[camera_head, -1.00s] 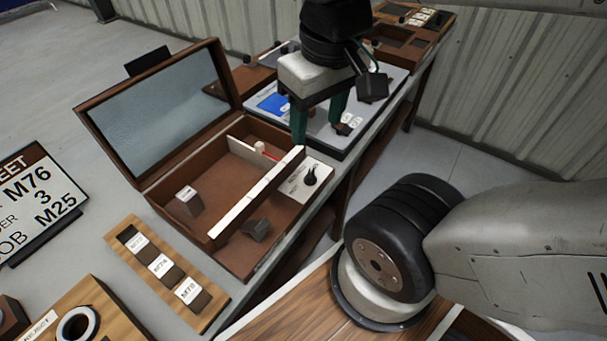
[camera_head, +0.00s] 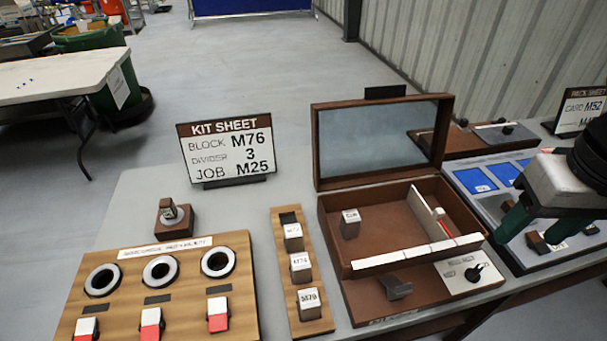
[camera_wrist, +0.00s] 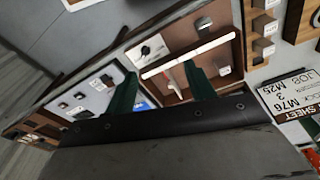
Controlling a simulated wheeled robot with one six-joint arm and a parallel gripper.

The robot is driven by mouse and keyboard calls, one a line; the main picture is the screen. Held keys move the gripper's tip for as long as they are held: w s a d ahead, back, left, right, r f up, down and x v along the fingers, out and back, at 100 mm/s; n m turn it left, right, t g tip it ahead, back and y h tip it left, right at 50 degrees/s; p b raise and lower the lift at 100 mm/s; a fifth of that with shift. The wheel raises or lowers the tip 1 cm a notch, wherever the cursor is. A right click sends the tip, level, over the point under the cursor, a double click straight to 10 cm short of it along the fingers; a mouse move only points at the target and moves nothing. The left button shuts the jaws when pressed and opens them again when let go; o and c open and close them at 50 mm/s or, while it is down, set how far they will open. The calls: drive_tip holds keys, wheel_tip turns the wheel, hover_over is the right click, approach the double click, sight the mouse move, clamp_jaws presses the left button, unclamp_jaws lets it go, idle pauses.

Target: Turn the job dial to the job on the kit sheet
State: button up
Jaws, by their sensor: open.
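The kit sheet (camera_head: 228,150) stands at the back of the bench and reads BLOCK M76, DIVIDER 3, JOB M25. The job dial (camera_head: 474,272) is a black pointer knob on a white plate at the front right corner of the open brown box (camera_head: 333,237). It also shows in the wrist view (camera_wrist: 147,50); its small labels are unreadable. My gripper (camera_head: 540,228) has green fingers, open and empty. It is above the grey-blue panel to the right of the box, apart from the dial. In the wrist view its fingers (camera_wrist: 160,78) are spread.
A wooden rack (camera_head: 317,329) of labelled blocks and a board with rings (camera_head: 190,270) stand left. Another sheet (camera_head: 583,108) stands at the far right.

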idle(0.8)
drive_tip(key=c, duration=0.4)
